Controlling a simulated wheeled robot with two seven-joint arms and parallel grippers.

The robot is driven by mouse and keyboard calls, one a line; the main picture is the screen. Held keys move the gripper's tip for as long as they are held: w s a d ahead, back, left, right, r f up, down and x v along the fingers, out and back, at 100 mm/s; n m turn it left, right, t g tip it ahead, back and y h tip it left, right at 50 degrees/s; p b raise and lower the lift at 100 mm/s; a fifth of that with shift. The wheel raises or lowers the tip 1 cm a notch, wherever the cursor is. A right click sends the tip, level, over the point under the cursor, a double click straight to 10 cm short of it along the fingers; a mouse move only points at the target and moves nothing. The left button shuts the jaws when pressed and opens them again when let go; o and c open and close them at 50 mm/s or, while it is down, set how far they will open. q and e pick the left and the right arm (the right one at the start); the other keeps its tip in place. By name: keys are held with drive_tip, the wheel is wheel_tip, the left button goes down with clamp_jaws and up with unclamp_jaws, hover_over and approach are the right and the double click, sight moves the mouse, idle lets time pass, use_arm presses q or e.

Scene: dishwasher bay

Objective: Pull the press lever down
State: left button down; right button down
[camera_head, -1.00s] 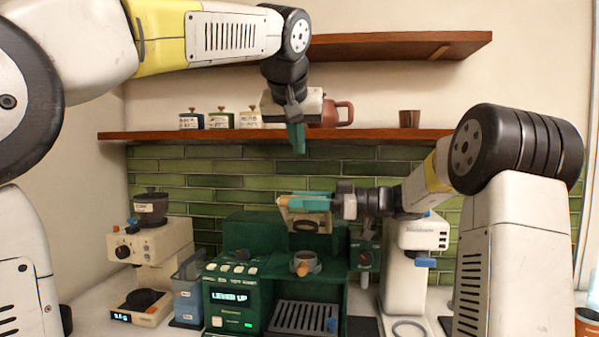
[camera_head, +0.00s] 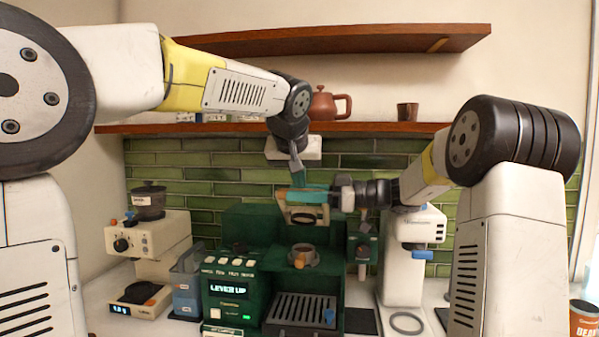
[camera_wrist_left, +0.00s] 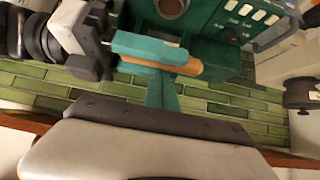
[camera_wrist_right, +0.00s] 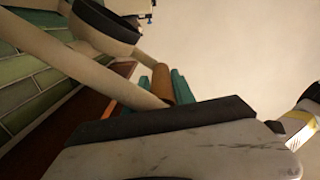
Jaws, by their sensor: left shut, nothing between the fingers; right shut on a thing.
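The press lever (camera_head: 287,214), with cream arms and a wooden crossbar, stands raised above the green machine (camera_head: 250,262), whose display reads "LEVER UP". My right gripper (camera_head: 308,193) comes in from the right and is shut on the wooden crossbar. In the right wrist view the crossbar (camera_wrist_right: 163,84) shows between teal fingers, with a cream arm (camera_wrist_right: 140,94) beside it. My left gripper (camera_head: 296,172) is shut and empty, pointing down right at the crossbar. In the left wrist view its teal fingers (camera_wrist_left: 162,92) end close by the wooden bar (camera_wrist_left: 168,66); I cannot tell if they touch.
A cup (camera_head: 304,254) sits on the machine below the lever. A cream grinder (camera_head: 150,245) and a blue container (camera_head: 187,290) stand left. A white appliance (camera_head: 405,262) stands right. A wooden shelf (camera_head: 400,127) with a teapot (camera_head: 325,105) runs behind my arms.

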drive_tip(key=shift+w+d+f, duration=0.15)
drive_tip(key=shift+f, duration=0.05)
use_arm(q)
drive_tip(key=shift+s+a+f, duration=0.1)
drive_tip(key=shift+s+f, duration=0.7)
drive_tip(key=shift+f, duration=0.25)
use_arm(e)
drive_tip(key=shift+r, duration=0.2)
drive_tip(key=c, duration=1.2)
unclamp_jaws()
drive_tip(key=shift+r, duration=0.1)
use_arm(q)
drive_tip(key=shift+w, duration=0.2)
use_arm(e)
drive_tip(key=shift+o, duration=0.2)
drive_tip(key=shift+w, duration=0.1)
use_arm(q)
drive_tip(key=shift+r, duration=0.15)
